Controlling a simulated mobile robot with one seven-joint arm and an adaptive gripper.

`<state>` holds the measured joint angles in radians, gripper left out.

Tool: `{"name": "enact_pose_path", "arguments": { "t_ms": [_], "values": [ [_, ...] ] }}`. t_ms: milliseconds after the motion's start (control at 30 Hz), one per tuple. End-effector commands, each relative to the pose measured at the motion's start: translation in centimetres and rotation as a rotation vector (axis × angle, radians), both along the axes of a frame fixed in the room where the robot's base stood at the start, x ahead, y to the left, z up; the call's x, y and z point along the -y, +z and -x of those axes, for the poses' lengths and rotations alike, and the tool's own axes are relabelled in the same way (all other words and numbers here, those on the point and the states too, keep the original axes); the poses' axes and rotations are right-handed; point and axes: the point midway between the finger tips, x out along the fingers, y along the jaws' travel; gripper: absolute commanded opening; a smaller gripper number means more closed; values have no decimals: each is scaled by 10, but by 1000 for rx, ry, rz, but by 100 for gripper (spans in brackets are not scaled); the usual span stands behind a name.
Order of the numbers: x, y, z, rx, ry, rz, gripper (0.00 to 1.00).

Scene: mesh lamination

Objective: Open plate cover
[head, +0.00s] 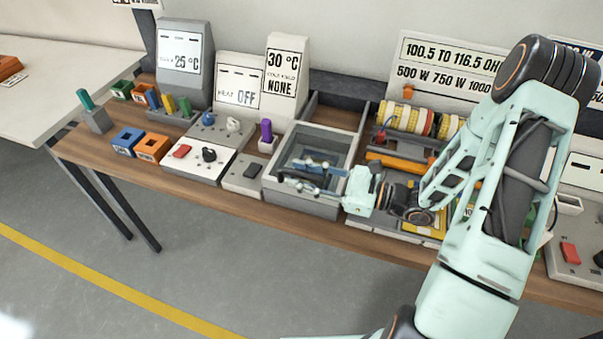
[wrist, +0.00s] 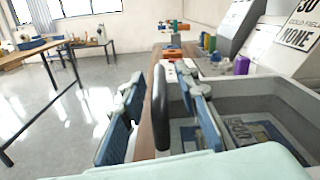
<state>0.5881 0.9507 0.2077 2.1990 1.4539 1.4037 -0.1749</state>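A grey open-topped box (head: 350,160) stands at the middle of the bench. In the wrist view its wall (wrist: 265,92) is at the right, and a bluish plate marked with a number (wrist: 250,132) lies inside. My gripper (head: 303,176) is over the front part of the box, coming in from the right. In the wrist view my gripper (wrist: 162,82) is open, with its two blue fingers apart. An upright black bar, perhaps a handle (wrist: 160,110), stands between the fingers with gaps on both sides. I cannot tell which part is the plate cover.
Left of the box are a purple peg (head: 266,131), a grey switch block (head: 243,173) and a white panel with knobs (head: 197,160). Signs stand behind. Yellow and red rolls (head: 408,118) are to the right, partly behind my arm. The floor in front is clear.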

Motion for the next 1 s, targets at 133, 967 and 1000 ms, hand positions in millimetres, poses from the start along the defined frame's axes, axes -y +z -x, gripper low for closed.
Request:
{"name": "enact_pose_path", "arguments": {
  "t_ms": [133,967,1000],
  "values": [
    [0,0,0,0,0,0,23],
    [9,-2,-22,6,2,3,0],
    [12,-2,-30,7,2,4,0]
  ]
}}
